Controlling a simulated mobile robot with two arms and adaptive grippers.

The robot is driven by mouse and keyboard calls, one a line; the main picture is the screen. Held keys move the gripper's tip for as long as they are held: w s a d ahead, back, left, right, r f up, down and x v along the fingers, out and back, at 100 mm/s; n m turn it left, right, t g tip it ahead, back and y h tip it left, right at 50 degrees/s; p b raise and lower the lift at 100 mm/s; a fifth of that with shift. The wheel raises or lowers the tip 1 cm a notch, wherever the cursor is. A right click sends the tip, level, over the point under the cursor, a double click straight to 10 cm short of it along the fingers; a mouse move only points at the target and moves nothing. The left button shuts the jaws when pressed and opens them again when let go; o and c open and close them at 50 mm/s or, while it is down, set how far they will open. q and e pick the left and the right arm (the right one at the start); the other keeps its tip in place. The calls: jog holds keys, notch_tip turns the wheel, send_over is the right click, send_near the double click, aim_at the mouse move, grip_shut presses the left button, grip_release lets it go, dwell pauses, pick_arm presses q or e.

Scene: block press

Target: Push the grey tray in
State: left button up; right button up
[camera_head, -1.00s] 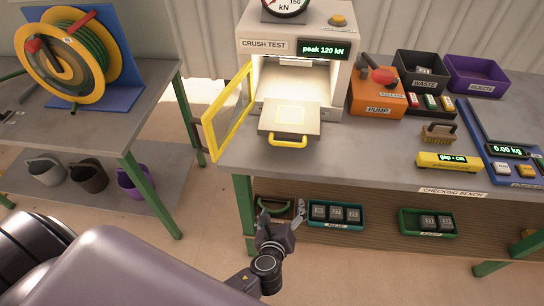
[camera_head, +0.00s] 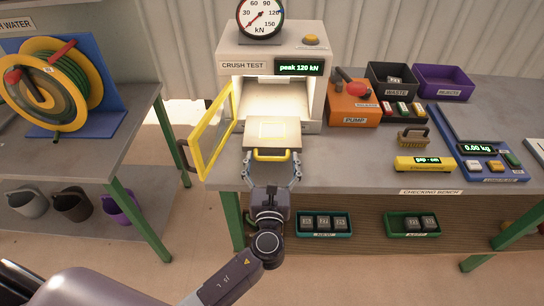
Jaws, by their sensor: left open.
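The grey tray (camera_head: 272,133) sticks out of the front of the crush test press (camera_head: 268,55). Its top is a flat tan plate with a faint square mark and nothing on it. A yellow handle (camera_head: 271,155) is on its front edge. My left gripper (camera_head: 271,170) is open, pointing away from me at the tray's front, with its fingers spread to either side of the handle. Whether a finger touches the tray or handle I cannot tell. My right gripper is not in view.
The press's yellow-framed door (camera_head: 211,130) stands open on the left of the tray. An orange pump (camera_head: 352,105) is right of the press. The bench between is clear.

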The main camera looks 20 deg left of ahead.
aim_at(274, 129)
pick_arm(q)
jog(key=shift+w, duration=0.15)
jog(key=shift+c, duration=0.7)
jog(key=c, duration=1.2)
jog(key=b+x, duration=0.1)
jog(key=x, duration=1.1)
jog(key=shift+w+b, duration=0.1)
jog(key=shift+b, duration=0.2)
jog(key=shift+c, duration=0.2)
jog(key=o, duration=1.4)
